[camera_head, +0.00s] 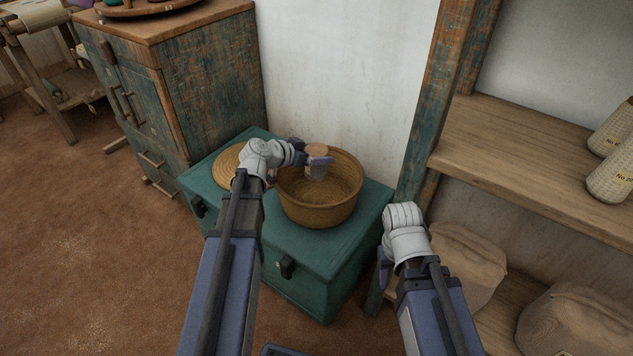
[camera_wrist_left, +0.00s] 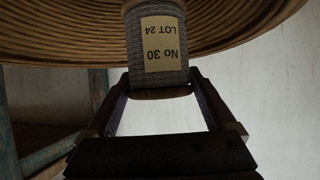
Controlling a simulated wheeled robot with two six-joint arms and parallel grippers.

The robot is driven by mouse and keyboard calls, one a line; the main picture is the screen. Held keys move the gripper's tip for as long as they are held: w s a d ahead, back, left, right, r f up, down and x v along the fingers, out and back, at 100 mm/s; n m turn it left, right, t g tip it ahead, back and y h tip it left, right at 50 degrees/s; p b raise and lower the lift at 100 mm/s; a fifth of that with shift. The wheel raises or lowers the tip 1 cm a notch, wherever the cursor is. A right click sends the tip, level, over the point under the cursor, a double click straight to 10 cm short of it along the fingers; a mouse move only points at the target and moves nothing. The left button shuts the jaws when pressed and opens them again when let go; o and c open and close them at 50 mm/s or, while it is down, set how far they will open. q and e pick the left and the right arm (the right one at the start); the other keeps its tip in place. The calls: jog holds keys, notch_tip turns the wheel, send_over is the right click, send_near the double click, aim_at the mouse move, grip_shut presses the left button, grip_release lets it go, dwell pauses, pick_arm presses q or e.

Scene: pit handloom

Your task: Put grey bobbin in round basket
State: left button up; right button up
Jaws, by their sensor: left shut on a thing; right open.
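The grey bobbin (camera_head: 317,169) has a wooden end and is held over the opening of the round basket. In the left wrist view the bobbin (camera_wrist_left: 160,50) shows a label reading No 30, LOT 24. My left gripper (camera_head: 319,161) is shut on it; its fingers (camera_wrist_left: 160,85) grip the bobbin's sides. The round basket (camera_head: 315,212) is woven, tan and open, standing on a teal chest. Its coiled wall (camera_wrist_left: 60,35) fills the top of the left wrist view. My right gripper (camera_head: 384,270) is open and apart from the basket, partly hidden by its own wrist.
The teal chest (camera_head: 270,235) carries a round woven lid (camera_head: 229,166) left of the basket. A worn cabinet (camera_head: 215,85) stands behind left. At right, a wooden shelf (camera_head: 530,150) holds labelled cones (camera_head: 612,178), with sacks (camera_head: 465,262) below. A white wall is behind the basket.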

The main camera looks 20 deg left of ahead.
aim_at(316, 171)
pick_arm(q)
notch_tip(316, 171, down, 3)
jog(key=shift+f+b, duration=0.15)
jog(key=shift+b, duration=0.85)
pick_arm(e)
notch_tip(316, 171, down, 3)
jog(key=shift+f, duration=0.1)
pick_arm(q)
notch_tip(316, 171, down, 4)
jog(key=b, duration=0.3)
jog(key=shift+b, duration=0.4)
pick_arm(e)
notch_tip(316, 171, down, 4)
jog(key=shift+r, duration=0.1)
pick_arm(q)
jog(key=o, duration=1.2)
